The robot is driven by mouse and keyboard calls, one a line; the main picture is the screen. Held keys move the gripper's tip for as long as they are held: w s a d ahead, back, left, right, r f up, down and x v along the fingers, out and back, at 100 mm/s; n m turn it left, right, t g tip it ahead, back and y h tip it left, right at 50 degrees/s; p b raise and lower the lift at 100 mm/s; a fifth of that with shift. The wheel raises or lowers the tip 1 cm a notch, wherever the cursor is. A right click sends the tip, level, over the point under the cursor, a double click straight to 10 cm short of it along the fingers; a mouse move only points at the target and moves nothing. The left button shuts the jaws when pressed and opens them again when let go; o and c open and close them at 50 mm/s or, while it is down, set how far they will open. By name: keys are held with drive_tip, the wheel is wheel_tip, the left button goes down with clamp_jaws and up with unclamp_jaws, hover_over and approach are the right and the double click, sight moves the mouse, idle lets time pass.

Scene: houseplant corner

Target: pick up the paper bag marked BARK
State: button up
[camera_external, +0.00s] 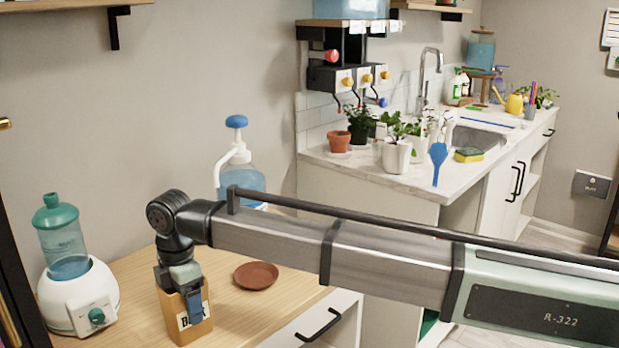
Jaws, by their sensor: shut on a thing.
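The paper bag (183,325) is brown, with a white label on its front whose visible letter is a dark "B". The rest of the label is hidden behind a blue-grey finger of my gripper (188,297). The bag is upright at the front of the wooden counter, left of centre. My gripper points down from the arm's end and is shut on the bag's upper part. I cannot tell whether the bag's base touches the counter.
A terracotta saucer (256,275) lies right of the bag. A white device with a green-capped bottle (80,297) stands at left. A blue-topped pump bottle (238,170) stands behind my arm. Potted plants and a sink occupy the marble counter (345,164) at right.

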drive_tip(key=shift+c, duration=1.2)
drive_tip(key=shift+r, duration=0.1)
